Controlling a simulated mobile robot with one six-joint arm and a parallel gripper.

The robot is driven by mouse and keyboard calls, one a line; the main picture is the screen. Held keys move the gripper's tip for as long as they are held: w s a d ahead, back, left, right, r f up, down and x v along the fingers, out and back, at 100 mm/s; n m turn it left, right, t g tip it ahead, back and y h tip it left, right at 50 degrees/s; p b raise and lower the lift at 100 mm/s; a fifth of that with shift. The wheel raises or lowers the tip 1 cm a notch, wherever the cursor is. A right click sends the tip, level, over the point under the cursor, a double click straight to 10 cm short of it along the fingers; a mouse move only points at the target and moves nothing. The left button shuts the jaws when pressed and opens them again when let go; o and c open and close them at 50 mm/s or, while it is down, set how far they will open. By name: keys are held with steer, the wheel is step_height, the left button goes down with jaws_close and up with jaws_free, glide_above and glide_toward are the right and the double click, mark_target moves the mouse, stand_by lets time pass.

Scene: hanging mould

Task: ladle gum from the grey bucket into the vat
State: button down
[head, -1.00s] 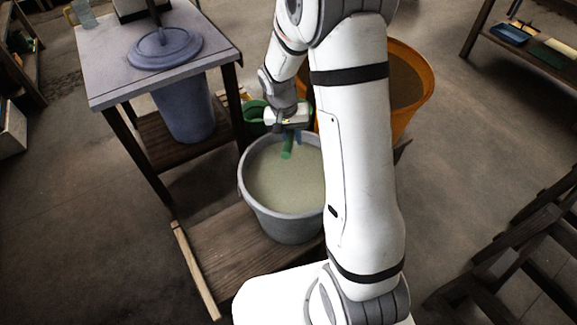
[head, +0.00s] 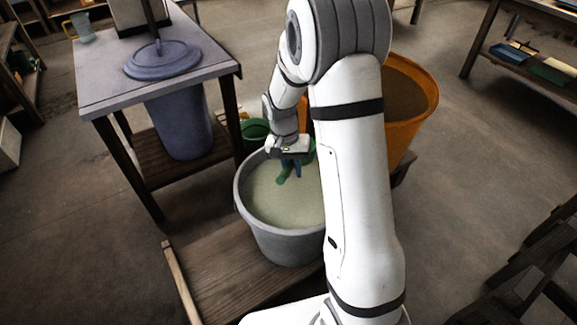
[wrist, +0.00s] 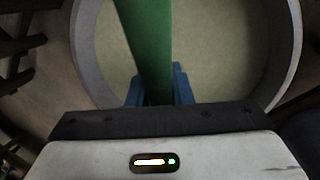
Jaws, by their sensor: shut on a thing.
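The grey bucket (head: 282,246) stands on a low wooden board and holds pale greenish gum (head: 275,205). My gripper (head: 292,170) is over the far part of the bucket, with blue fingers shut on a green handle, which I take to be the ladle (head: 282,179). In the wrist view the green handle (wrist: 150,45) runs between the blue fingers (wrist: 158,90) over the gum. No ladle bowl shows, and I cannot tell whether the handle's lower end is in the gum. An orange tub (head: 425,95) with brownish contents stands behind my arm; I cannot tell whether it is the vat.
A table (head: 100,98) at the left bears a round blue-grey lid-like disc (head: 163,60). A blue-grey container (head: 183,125) is under it. A green bucket (head: 256,130) stands behind the grey bucket. Shelves stand at the right, and open floor lies at the left.

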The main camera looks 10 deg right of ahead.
step_height(320, 180, down, 13)
steer(key=g+b, duration=0.1)
steer(key=b, duration=0.5)
steer(key=shift+w+d+r+y, duration=0.15)
steer(key=shift+w+d+y, duration=0.05)
steer(key=shift+w+y, duration=0.15)
stand_by(0.8)
steer(key=shift+a+b, duration=0.1)
steer(key=shift+b, duration=0.35)
steer(key=shift+s+a+f+t+h+b, duration=0.25)
steer(key=shift+f+t+h+b, duration=0.35)
steer(key=shift+b, duration=0.6)
steer(key=shift+s+r+t+b, duration=0.1)
steer(key=shift+s+t+b, duration=0.25)
steer(key=shift+b, duration=0.3)
steer(key=shift+w+r, duration=0.1)
